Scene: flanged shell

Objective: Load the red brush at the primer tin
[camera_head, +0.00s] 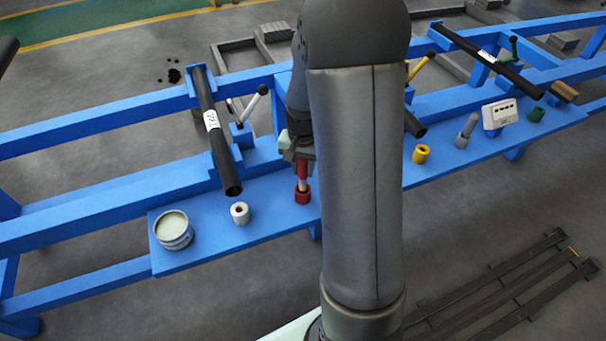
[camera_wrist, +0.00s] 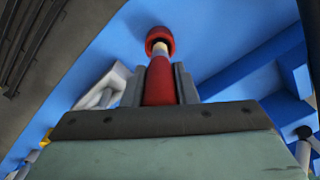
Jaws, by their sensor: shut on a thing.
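My gripper (camera_head: 299,151) is shut on the red brush (camera_head: 302,170), with the handle upright between the fingers. In the wrist view the red brush (camera_wrist: 160,80) shows a red handle and a pale band below it. Its lower end goes into the red holder (camera_head: 303,195) on the blue shelf, which also shows in the wrist view (camera_wrist: 160,38). The bristles are hidden in the holder. The open tin (camera_head: 174,230) with pale green contents, which looks like the primer tin, stands at the shelf's left end, apart from my gripper.
An empty-looking white holder (camera_head: 239,213) stands between the tin and the red holder. A yellow holder (camera_head: 421,154) and a white box (camera_head: 499,114) stand to the right.

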